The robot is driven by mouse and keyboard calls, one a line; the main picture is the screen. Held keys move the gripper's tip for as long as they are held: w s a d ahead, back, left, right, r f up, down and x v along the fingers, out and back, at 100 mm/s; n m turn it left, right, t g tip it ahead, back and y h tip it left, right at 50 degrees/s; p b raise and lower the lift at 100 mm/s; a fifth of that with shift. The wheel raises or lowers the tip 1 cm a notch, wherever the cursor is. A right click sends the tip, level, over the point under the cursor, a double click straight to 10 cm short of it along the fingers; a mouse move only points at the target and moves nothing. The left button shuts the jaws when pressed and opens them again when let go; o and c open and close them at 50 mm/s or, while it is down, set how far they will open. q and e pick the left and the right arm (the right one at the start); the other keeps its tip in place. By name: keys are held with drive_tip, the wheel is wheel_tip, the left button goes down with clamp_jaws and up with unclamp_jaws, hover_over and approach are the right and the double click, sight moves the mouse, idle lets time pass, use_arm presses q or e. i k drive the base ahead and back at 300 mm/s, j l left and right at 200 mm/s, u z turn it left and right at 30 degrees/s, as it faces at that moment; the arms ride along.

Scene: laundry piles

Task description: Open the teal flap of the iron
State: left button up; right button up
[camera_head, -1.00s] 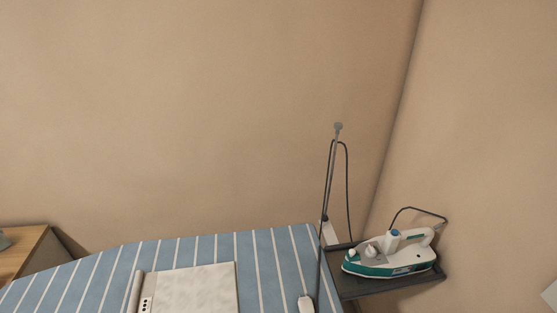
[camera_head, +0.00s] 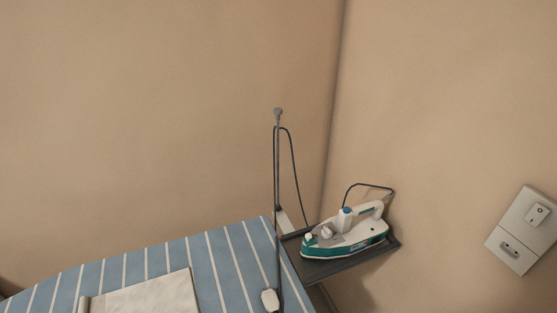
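The iron (camera_head: 345,236) is white and teal with a blue dial on top. It rests on the dark tray (camera_head: 345,266) at the right end of the ironing board, its pointed front toward the left. The iron is small in view, and I cannot make out the flap's position clearly. Neither my left nor my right gripper is in view.
The blue-striped ironing board (camera_head: 215,252) carries a folded light cloth (camera_head: 145,297). A thin upright rod (camera_head: 278,165) with a dark cord stands just left of the iron. A wall switch and socket panel (camera_head: 521,230) is at the right. Walls meet behind the tray.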

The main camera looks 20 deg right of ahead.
sight(309, 239)
drive_tip(key=z, duration=1.15)
